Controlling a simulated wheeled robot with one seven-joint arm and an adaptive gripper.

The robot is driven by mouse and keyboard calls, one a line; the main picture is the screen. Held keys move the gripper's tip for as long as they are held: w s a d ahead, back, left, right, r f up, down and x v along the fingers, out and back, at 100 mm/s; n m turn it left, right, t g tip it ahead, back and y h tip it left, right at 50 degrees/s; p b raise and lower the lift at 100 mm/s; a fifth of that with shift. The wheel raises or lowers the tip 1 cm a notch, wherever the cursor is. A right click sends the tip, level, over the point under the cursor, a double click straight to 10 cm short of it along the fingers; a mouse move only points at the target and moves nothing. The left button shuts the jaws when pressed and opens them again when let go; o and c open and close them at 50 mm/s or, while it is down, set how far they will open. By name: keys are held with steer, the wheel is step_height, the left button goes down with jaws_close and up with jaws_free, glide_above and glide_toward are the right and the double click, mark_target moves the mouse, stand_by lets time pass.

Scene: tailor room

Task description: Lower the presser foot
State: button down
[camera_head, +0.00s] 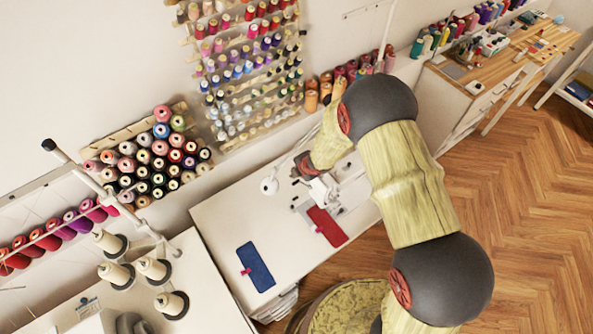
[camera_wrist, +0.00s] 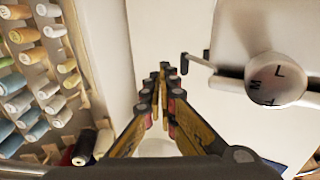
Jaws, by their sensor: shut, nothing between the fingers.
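The white sewing machine (camera_head: 322,188) stands on the white table (camera_head: 222,212) in the head view, partly covered by my arm. I cannot make out its presser foot in either view. In the wrist view, a round pale knob (camera_wrist: 276,79) with letters on it is at the right. A thin bar with a dark tip (camera_wrist: 185,63) reaches left from beside it. My gripper (camera_wrist: 165,70) is shut and empty, with its fingertips close to the left of that dark tip. I cannot tell whether they touch. In the head view, my gripper (camera_head: 304,166) is at the machine's rear left side.
A red cloth (camera_head: 327,227) lies in front of the machine and a blue cloth (camera_head: 256,267) lies on the table to the left. Thread racks (camera_head: 250,75) line the wall behind. White cones (camera_head: 153,268) stand at the lower left. Table space around the blue cloth is clear.

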steer(key=v, duration=1.2)
